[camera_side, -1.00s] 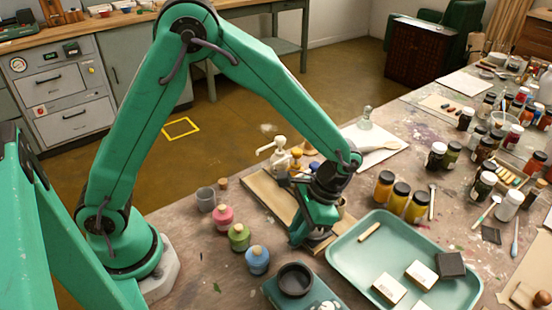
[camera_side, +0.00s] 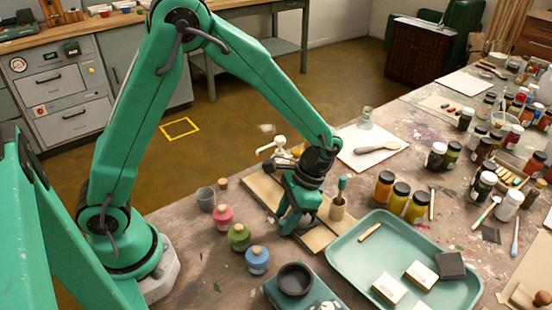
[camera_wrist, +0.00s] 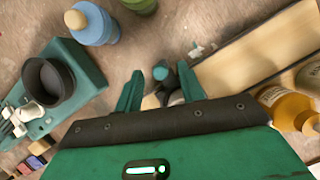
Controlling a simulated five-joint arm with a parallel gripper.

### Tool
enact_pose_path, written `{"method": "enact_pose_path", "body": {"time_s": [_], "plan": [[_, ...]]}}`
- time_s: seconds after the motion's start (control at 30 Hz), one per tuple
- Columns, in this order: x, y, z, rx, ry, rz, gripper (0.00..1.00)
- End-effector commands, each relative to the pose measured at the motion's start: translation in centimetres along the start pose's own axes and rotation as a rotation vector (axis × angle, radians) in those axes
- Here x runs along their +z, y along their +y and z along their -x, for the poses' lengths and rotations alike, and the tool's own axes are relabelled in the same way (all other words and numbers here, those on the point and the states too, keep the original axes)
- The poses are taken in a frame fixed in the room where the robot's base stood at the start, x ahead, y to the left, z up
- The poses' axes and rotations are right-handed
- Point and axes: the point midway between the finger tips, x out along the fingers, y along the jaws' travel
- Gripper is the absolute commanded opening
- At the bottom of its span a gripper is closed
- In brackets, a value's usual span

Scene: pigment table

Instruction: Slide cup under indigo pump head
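A white pump head (camera_side: 280,148) stands at the back end of the wooden board, partly hidden by my arm. I cannot make out an indigo pump head. A grey cup (camera_side: 206,198) stands left of the board. My gripper (camera_side: 292,228) is low over the front part of the board, right of the bottles. In the wrist view its two fingers (camera_wrist: 160,92) stand apart, with a teal-tipped dark item (camera_wrist: 162,75) showing between them. I cannot tell whether they touch it.
Pink (camera_side: 223,217), green (camera_side: 239,237) and blue (camera_side: 257,260) bottles stand left of my gripper. A scale with a dark bowl (camera_side: 295,279) is in front. A wooden holder with a teal-handled tool (camera_side: 338,208) stands right, near a green tray (camera_side: 345,258) and several jars.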

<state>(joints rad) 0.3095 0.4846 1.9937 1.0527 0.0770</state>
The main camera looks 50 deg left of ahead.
Motion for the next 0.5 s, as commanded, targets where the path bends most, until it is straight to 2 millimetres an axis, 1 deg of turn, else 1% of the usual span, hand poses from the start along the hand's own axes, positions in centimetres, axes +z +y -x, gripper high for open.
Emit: {"method": "enact_pose_path", "body": {"time_s": [0.27,0.37,0.5], "plan": [[0.0,0.0,0.2,0.0,0.0,0.0,0.39],[0.0,0.0,0.8,0.0,0.001,0.0,0.39],[0.0,0.0,2.1,0.0,0.001,0.0,0.39]]}}
